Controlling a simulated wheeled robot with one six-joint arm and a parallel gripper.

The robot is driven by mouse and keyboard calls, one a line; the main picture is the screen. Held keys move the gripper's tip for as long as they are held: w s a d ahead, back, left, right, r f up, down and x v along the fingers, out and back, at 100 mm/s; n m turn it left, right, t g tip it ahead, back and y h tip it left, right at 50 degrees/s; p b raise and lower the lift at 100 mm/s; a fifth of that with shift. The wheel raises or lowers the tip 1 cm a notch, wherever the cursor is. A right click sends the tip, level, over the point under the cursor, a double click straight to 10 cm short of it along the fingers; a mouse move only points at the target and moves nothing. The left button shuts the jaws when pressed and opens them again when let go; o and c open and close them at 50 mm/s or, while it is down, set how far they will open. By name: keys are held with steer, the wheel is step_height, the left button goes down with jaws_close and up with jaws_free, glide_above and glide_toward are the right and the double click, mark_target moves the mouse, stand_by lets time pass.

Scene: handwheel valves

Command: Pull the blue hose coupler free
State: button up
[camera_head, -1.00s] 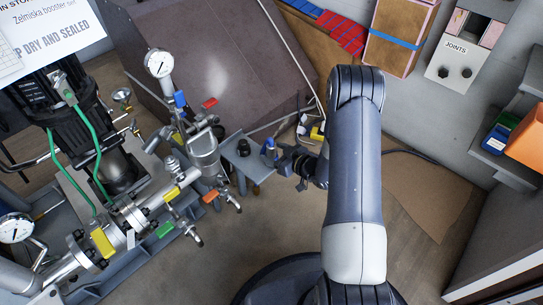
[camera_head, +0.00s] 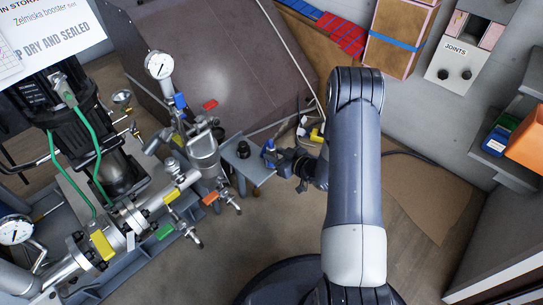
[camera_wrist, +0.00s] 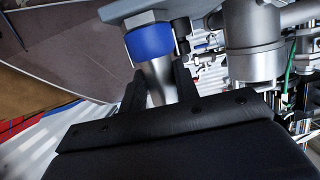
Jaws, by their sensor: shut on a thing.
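The blue hose coupler (camera_head: 268,150) shows small at the right edge of a grey bracket plate (camera_head: 250,168). In the wrist view the coupler (camera_wrist: 150,40) has a blue ring and a tapered silver body. A pale metal fitting shows between the ring and the grey plate (camera_wrist: 160,8); I cannot see a gap there. My gripper (camera_head: 275,163) reaches the coupler from the right. In the wrist view its black fingers (camera_wrist: 160,82) are shut on the silver body, just below the blue ring. The lower end of the coupler is hidden behind the gripper.
A black knob-like fitting (camera_head: 243,149) stands on the plate beside the coupler. Left of it is pipework with a silver cylinder (camera_head: 205,155), coloured valve handles and a pressure gauge (camera_head: 159,65). The floor below the plate (camera_head: 275,220) is open.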

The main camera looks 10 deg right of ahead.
steer(key=shift+r, duration=0.15)
stand_by(0.5)
steer(key=shift+r, duration=0.2)
steer(key=shift+r+p, duration=3.1)
steer(key=shift+r, duration=1.35)
